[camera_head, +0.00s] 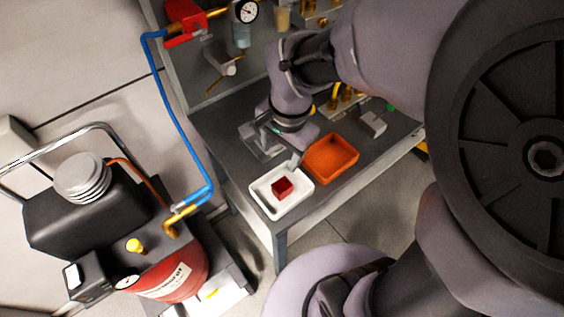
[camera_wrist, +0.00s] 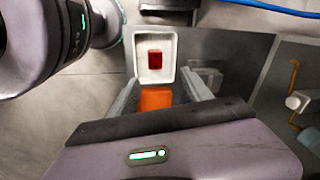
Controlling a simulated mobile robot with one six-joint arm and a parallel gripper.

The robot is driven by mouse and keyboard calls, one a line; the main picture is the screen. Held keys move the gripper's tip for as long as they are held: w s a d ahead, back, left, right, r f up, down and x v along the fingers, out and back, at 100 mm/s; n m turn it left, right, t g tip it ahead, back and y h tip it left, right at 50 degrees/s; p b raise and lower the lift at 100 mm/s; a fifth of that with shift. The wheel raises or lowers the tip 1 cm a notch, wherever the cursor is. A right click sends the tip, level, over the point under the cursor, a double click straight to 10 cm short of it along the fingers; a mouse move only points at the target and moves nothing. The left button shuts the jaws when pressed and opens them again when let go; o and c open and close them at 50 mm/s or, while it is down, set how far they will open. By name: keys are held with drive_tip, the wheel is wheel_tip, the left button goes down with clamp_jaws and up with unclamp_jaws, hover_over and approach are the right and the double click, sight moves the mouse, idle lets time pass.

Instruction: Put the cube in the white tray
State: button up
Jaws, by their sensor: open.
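The red cube (camera_head: 282,187) lies inside the white tray (camera_head: 265,200) on the dark bench top. In the wrist view the cube (camera_wrist: 155,59) also shows within the walls of the white tray (camera_wrist: 140,42). My gripper (camera_head: 297,160) is above the bench, at the back edge of the white tray and beside the orange tray. In the wrist view its two fingers are spread apart with nothing between them, and the cube is beyond the fingertips.
An orange tray (camera_head: 347,153) stands right of the white tray. A grey block (camera_head: 373,122) sits farther right. A blue hose (camera_head: 174,115) runs down left of the bench (camera_head: 222,130) to a red tank (camera_head: 180,270). A gauge (camera_head: 246,11) is on the back panel.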

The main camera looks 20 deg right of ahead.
drive_tip(key=s+a+r+n+t+y, duration=0.1)
drive_tip(key=s+a+r+n+t, duration=0.2)
drive_tip(key=s+r+n, duration=0.4)
drive_tip(key=s+r+t, duration=0.1)
drive_tip(key=s+r, duration=0.2)
drive_tip(key=shift+s+r, duration=0.15)
drive_tip(key=shift+s, duration=0.15)
